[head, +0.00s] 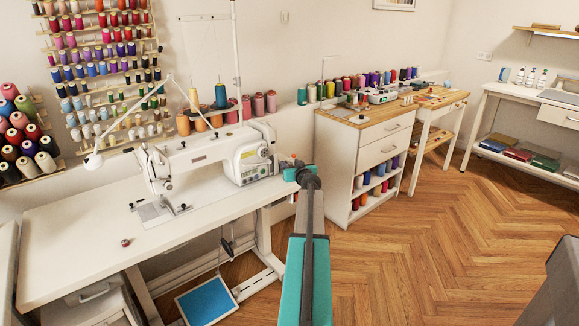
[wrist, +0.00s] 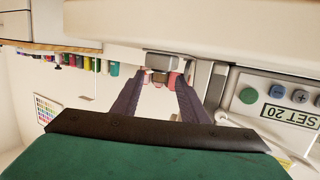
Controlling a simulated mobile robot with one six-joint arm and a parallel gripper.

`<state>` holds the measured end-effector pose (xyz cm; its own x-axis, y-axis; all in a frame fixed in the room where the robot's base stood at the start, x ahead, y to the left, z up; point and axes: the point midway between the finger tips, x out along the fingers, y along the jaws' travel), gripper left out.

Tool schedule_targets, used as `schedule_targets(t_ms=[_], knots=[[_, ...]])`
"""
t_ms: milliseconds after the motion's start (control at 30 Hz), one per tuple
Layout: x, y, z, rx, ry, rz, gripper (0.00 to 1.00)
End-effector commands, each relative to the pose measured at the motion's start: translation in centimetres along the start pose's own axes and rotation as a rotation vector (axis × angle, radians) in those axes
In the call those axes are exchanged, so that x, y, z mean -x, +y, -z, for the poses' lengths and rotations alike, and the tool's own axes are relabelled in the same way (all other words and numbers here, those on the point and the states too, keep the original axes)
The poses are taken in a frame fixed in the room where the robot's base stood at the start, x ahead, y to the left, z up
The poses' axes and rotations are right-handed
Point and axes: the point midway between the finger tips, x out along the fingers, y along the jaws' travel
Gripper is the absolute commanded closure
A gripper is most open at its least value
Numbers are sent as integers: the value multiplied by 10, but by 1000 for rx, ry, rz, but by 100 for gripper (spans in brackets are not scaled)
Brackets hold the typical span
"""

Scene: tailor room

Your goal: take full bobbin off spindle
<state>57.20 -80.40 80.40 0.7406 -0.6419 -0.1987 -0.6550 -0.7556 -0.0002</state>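The white sewing machine (head: 205,160) stands on a white table. A small reddish bobbin-like piece (wrist: 160,77) shows between my fingertips in the wrist view, under a grey block (wrist: 163,61); I cannot tell whether this is the full bobbin on its spindle. My gripper (wrist: 160,82) has its two dark fingers apart, with no clear contact on that piece. In the head view my arm reaches to the right end of the machine and hides most of my gripper. A small dark red bobbin (head: 125,242) lies on the left part of the table (head: 75,240).
Thread cones (head: 221,97) stand behind the machine. A white drawer cabinet (head: 365,160) stands to the right. The wood floor (head: 440,240) is open at the right.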

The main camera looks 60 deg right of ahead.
Motion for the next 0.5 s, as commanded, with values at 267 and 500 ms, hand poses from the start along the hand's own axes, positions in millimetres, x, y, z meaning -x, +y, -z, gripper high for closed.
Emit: schedule_targets(t_ms=[267,500], knots=[[0,1,0,0,0,-1,60],[0,1,0,0,0,-1,97]])
